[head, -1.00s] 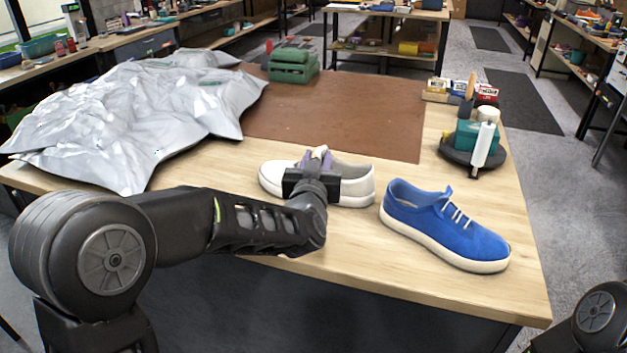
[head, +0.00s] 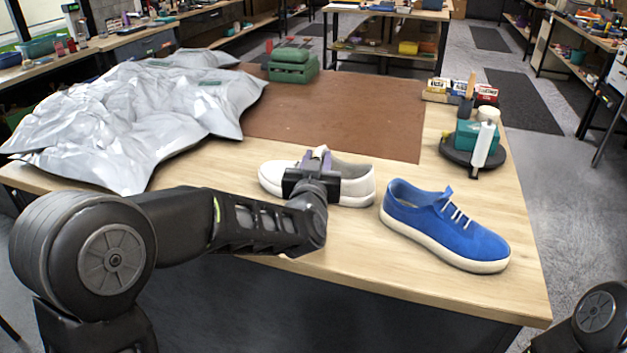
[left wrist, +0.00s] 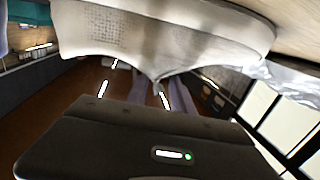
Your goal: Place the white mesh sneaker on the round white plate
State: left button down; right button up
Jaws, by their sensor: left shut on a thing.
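The white mesh sneaker (head: 352,186) rests on the wooden table in the head view, its white toe pointing left. My left gripper (head: 316,158) is over its middle, with purple fingers shut on its upper part. The black gripper body hides part of the shoe's near side. In the left wrist view the sneaker's pale mesh (left wrist: 150,38) fills the top, close to the camera. I see no round white plate in these frames. My right gripper is out of view; only part of my right arm shows at the lower right.
A blue sneaker (head: 445,228) stands close to the right of the white one. A brown mat (head: 340,112) lies behind. Crumpled silver sheeting (head: 135,115) covers the left. A dark round stand (head: 455,155) with bottles and boxes sits at right. The table's front edge is near.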

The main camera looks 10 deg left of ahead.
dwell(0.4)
pick_arm(q)
notch_tip(320, 180, up, 10)
jog(key=shift+r+p, duration=0.1)
jog(key=shift+p, duration=0.9)
